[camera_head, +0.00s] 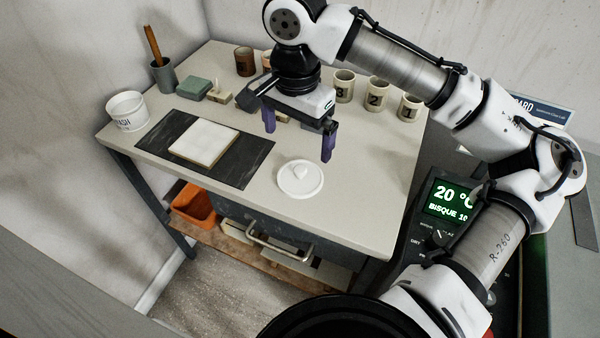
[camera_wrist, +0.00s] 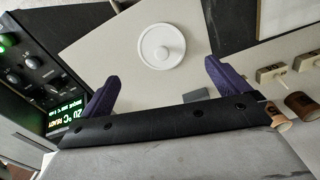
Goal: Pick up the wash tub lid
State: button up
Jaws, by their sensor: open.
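The wash tub lid (camera_head: 300,180) is a round white disc with a small knob on top. It lies flat on the table near its front edge, knob up. In the wrist view the lid (camera_wrist: 162,46) shows whole, ahead of the fingers. My gripper (camera_head: 299,142) is open and empty, with its purple fingers pointing down above the table, behind the lid and apart from it. Both fingers show in the wrist view (camera_wrist: 160,86). The white wash tub (camera_head: 128,111) stands at the table's left corner, without a lid on it.
A black mat (camera_head: 255,160) with a white slab (camera_head: 205,143) lies left of the lid. Several numbered cups (camera_head: 376,94) stand behind my gripper. A kiln controller (camera_head: 445,205) stands right of the table (camera_head: 360,215). The tabletop right of the lid is clear.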

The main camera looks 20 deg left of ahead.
aim_at(298, 171)
notch_tip(298, 171, down, 11)
jog(key=shift+w+f, duration=0.1)
dwell(0.4)
jog(key=c, duration=0.7)
